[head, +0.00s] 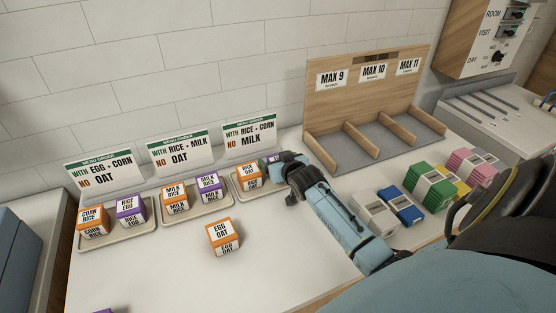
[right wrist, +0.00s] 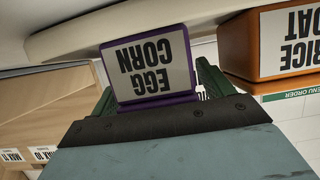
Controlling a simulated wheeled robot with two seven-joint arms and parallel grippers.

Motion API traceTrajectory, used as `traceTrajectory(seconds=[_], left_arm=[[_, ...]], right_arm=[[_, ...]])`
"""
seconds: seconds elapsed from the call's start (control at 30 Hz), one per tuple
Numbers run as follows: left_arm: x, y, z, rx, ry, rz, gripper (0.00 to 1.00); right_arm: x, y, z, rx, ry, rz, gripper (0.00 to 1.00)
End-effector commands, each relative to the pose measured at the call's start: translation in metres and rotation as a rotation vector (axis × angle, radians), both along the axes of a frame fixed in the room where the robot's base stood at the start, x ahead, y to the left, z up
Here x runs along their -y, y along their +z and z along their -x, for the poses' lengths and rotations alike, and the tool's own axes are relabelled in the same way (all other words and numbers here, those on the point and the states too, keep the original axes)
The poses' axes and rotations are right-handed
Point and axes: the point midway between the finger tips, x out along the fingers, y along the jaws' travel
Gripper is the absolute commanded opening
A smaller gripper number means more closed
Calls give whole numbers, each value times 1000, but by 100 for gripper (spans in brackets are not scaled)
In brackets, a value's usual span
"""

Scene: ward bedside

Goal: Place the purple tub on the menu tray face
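A purple tub marked EGG CORN (right wrist: 150,68) sits between the green fingers of my right gripper (right wrist: 160,85) in the right wrist view, with no clear gap on either side. In the head view my right gripper (head: 283,163) is at the right end of the third menu tray (head: 262,199), and mostly hides this purple tub (head: 269,160). The tray's card reads with rice and corn, no milk. An orange RICE OAT tub (right wrist: 268,48) stands beside the purple one; it is on that tray in the head view (head: 249,177). My left gripper is out of view.
Two other menu trays (head: 119,235) (head: 196,218) each hold an orange and a purple tub. A loose orange EGG OAT tub (head: 223,237) stands in front. A wooden divided rack (head: 374,110) is behind; several coloured boxes (head: 429,187) are at right. The front counter is mostly clear.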

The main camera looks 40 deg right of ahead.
Motion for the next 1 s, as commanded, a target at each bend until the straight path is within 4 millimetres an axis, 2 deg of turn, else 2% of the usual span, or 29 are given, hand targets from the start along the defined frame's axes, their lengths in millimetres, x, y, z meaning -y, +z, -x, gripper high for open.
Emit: traceTrajectory(seconds=[0.03, 0.2, 0.37, 0.8, 1.0], left_arm=[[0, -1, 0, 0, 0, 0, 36], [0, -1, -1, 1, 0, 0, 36], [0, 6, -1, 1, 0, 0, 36], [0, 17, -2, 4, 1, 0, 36], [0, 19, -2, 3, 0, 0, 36]], right_arm=[[-5, -18, 6, -31, 4, -11, 80], [-6, -17, 6, -32, 4, -13, 80], [-7, -4, 8, -34, 4, -15, 80], [-26, 31, 78, -23, 0, -10, 80], [-33, 43, 101, -20, 0, -7, 80]])
